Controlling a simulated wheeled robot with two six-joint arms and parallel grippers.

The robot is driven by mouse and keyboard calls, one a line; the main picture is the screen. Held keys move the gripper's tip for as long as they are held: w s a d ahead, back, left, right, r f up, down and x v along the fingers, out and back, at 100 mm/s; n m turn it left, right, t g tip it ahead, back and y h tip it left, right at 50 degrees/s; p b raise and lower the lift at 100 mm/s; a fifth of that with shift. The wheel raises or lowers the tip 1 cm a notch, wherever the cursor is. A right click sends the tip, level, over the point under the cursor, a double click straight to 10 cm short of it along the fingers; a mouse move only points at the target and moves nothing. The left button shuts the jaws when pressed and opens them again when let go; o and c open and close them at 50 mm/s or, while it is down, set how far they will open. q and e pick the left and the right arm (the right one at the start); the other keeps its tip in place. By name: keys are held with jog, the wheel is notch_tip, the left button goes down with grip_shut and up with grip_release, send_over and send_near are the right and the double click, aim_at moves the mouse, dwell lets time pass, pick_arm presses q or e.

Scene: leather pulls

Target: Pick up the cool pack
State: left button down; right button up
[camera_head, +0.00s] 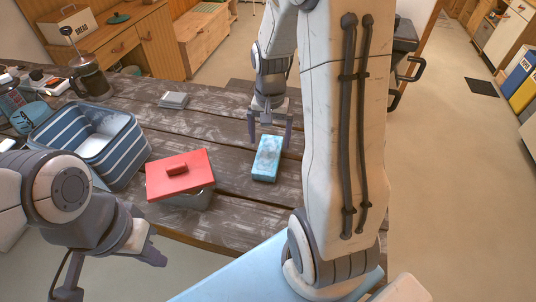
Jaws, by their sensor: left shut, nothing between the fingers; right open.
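The cool pack (267,160) is a light blue, frosty rectangular block lying flat on the dark plank table. My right gripper (269,138) points down at the pack's far end, open, with one finger on each side of it in the picture. I cannot tell how high the fingertips are above the table or whether they touch the pack. My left gripper (157,245) is shut and empty at the lower left, near the table's front edge and well apart from the pack.
A grey box with a red lid (196,167) stands left of the pack. A blue striped cooler bag (122,160) with something white inside stands further left. A small grey box (173,100) and a French press (92,80) are behind. Bare planks surround the pack.

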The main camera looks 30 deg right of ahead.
aim_at(268, 153)
jog(key=shift+f, duration=0.75)
jog(key=f+p, duration=0.1)
jog(key=f, duration=0.3)
jog(key=shift+a+p, duration=0.2)
jog(key=shift+p, duration=0.15)
jog(key=shift+f, duration=0.6)
jog(key=shift+w, duration=0.1)
jog(key=c, duration=1.5)
jog(key=shift+r, duration=0.1)
jog(key=shift+c, duration=0.2)
